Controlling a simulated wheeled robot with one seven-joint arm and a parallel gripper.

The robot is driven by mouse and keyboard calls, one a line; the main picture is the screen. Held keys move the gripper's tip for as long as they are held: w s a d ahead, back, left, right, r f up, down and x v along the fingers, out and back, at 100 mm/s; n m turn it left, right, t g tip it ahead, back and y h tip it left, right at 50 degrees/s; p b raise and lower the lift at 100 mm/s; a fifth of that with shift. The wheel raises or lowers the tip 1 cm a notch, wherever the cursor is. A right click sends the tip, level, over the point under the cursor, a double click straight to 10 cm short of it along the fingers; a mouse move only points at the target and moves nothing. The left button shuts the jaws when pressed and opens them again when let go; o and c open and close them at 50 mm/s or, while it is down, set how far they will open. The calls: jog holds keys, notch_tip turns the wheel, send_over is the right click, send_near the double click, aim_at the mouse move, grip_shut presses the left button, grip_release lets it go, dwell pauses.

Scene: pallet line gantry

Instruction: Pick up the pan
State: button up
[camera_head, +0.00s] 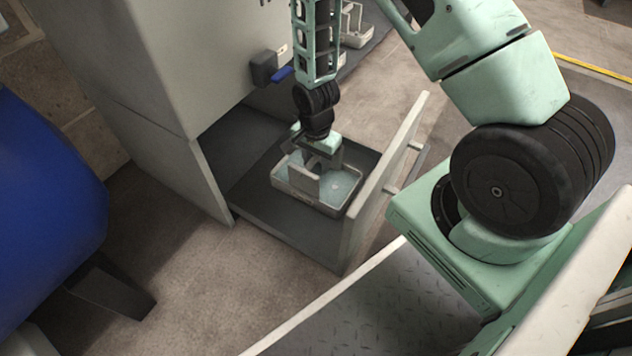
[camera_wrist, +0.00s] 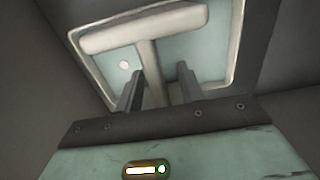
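The pan (camera_head: 308,203) is a shallow rectangular tray with a pale rim and a bluish-green inside. It lies in the pulled-out drawer (camera_head: 268,228) of the grey cabinet. My gripper (camera_head: 312,168) points down over the pan and hides part of it. In the wrist view the pan (camera_wrist: 236,45) shows a pale T-shaped bar (camera_wrist: 146,62) across its inside. My two fingers (camera_wrist: 161,88) stand apart, with the bar's stem between them. I cannot tell whether either finger touches it.
The drawer's front panel (camera_head: 390,160) stands to the right of the pan. The cabinet body (camera_head: 140,60) rises behind, with a blue-handled fitting (camera_head: 280,75). Another pale tray (camera_head: 355,30) is farther back. A blue drum (camera_head: 45,210) stands at the left.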

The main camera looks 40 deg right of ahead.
jog(key=shift+r, duration=0.1)
grip_shut()
